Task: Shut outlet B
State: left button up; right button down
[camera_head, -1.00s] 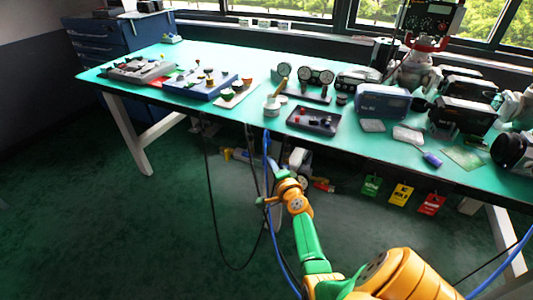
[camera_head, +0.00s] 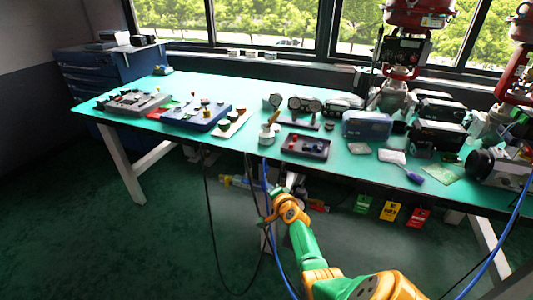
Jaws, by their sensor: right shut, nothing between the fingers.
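I cannot read any label for outlet B. Several panels with small knobs stand on the green-topped table (camera_head: 350,165): a grey one (camera_head: 128,104) at the left, a blue one (camera_head: 190,119) beside it, and a dark one (camera_head: 308,153) with red and blue knobs near the front edge. A round white fitting with an orange handle (camera_head: 267,134) stands left of the dark panel. My right gripper (camera_head: 273,190) is shut and empty, small and partly lost against the hoses. It is in front of the table edge, below the dark panel. My left gripper is not in view.
Black cables and a blue hose hang by my right arm. Gauges (camera_head: 304,105) and a blue device (camera_head: 368,126) stand on the table. The floor at the left is clear.

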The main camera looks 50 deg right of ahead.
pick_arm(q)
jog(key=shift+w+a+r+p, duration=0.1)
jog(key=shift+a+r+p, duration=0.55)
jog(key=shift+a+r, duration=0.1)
pick_arm(e)
jog(key=shift+w+r+n+g, duration=0.15)
jog(key=shift+n+g, duration=0.15)
jog(key=shift+g, duration=0.2)
dwell(0.6)
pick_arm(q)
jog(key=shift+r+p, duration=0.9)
pick_arm(e)
jog(key=shift+a+r, duration=0.1)
jog(key=shift+r, duration=0.75)
